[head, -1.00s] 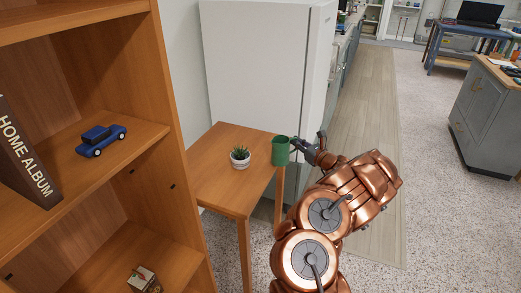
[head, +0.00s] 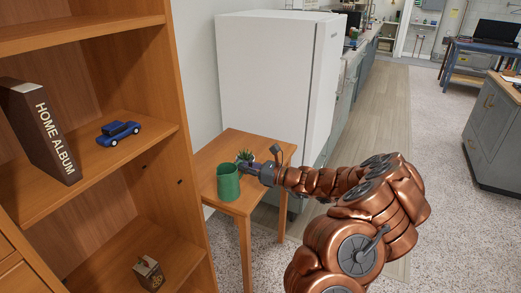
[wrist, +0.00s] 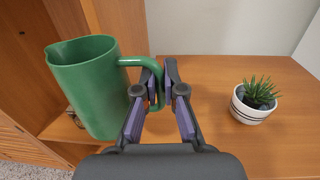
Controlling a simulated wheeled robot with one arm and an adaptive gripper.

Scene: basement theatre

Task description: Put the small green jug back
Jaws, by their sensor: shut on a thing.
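The small green jug (head: 228,182) is in my gripper (head: 256,170), near the front left part of the small wooden table in the head view. In the wrist view the jug (wrist: 88,88) is at the left, slightly tilted, with its handle between the fingers of my gripper (wrist: 162,92). The fingers are shut on the handle. I cannot tell whether the jug's base touches the table.
The wooden table (head: 258,140) carries a potted succulent (wrist: 255,98), right of my gripper in the wrist view. A wooden bookcase (head: 172,110) at left holds a blue toy car (head: 119,132), a Home Album (head: 42,132) and a small box (head: 149,272). A white fridge (head: 265,75) stands behind.

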